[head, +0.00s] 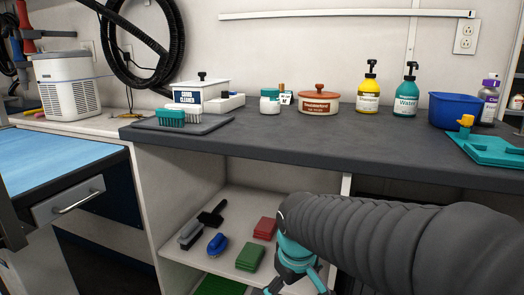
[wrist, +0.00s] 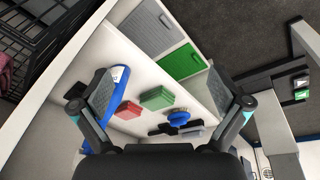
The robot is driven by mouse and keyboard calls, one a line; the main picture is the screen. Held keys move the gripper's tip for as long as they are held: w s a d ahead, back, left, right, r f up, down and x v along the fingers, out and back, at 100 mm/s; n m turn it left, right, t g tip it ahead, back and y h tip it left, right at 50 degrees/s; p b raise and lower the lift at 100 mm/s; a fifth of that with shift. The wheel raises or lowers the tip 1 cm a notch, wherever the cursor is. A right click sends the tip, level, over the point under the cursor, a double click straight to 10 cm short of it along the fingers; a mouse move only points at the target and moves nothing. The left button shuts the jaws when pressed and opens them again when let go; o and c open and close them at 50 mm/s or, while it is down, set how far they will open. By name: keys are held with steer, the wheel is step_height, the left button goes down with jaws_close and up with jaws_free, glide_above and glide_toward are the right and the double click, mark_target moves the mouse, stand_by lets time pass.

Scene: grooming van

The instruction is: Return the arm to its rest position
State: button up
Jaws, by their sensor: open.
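My arm, in a dark ribbed sleeve, reaches in from the right of the head view, over the front of the counter. My gripper (head: 294,286) is at its lower end, in front of the open shelf (head: 232,222) under the counter and partly cut off by the bottom edge. In the wrist view my gripper (wrist: 165,92) has its two fingers wide apart, with nothing held between them. Beyond the fingers are a green block (wrist: 157,97), a red block (wrist: 128,109) and a blue brush (wrist: 179,118).
The dark countertop (head: 350,148) runs above the shelf. On it stand a yellow bottle (head: 368,95), a teal bottle (head: 406,97), a blue bin (head: 455,109) and a lidded pot (head: 319,101). A blue-topped drawer unit (head: 62,160) stands at left. The counter's front middle is clear.

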steer(key=s+d+r+m+t+p, duration=0.1)
steer(key=s+d+r+m+p, duration=0.1)
steer(key=s, duration=0.4)
steer(key=s+d+r+m+t+p, duration=0.2)
steer(key=s+d+r+m+p, duration=0.1)
steer(key=s+d+r, duration=0.3)
steer(key=shift+s+d+r+m, duration=0.4)
steer(key=shift+s+r+m, duration=0.1)
steer(key=shift+r, duration=0.2)
